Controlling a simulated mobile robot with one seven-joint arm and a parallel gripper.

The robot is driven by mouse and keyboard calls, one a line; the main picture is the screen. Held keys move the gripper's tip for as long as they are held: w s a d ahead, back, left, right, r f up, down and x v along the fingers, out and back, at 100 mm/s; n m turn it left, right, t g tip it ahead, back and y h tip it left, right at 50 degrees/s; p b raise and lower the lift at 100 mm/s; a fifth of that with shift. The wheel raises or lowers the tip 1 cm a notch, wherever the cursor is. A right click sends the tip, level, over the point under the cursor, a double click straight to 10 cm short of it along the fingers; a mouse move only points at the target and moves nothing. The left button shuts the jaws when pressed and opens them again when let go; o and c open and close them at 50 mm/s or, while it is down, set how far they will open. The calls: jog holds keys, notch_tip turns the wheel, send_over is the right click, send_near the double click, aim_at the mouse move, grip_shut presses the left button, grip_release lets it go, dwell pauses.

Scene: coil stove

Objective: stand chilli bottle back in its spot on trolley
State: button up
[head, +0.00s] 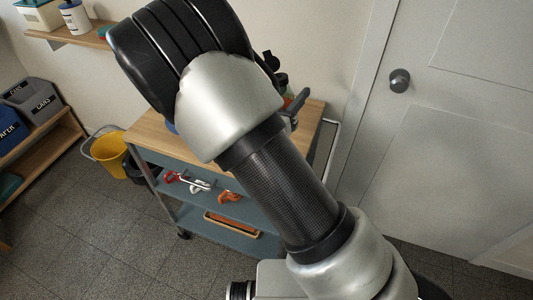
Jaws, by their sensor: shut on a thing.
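The trolley (311,112) stands against the wall in the head view, with a wooden top and blue-grey lower shelves. My arm crosses the picture from the lower right to the upper left and hides most of the trolley top. No chilli bottle can be clearly identified. A dark, partly hidden shape (281,79) shows past the arm above the trolley's back; I cannot tell what it is.
Clamps (190,182) and an orange item (229,197) lie on the trolley's middle shelf. A yellow bucket (110,155) stands to its left. Labelled bins (35,98) sit on a rack at the far left. A white door (455,125) is at right. Floor before the trolley is clear.

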jog(key=w+a+m+b, duration=0.2)
jog(key=w+a+b, duration=0.2)
jog(key=a, duration=0.1)
jog(key=f+b, duration=0.1)
jog(key=f, duration=0.3)
jog(key=f+b, duration=0.1)
jog(key=f, duration=0.4)
jog(key=shift+s+a+f, duration=0.15)
jog(key=shift+a, duration=0.05)
jog(key=shift+f, duration=0.2)
jog(key=o, duration=1)
jog(key=shift+c, duration=0.2)
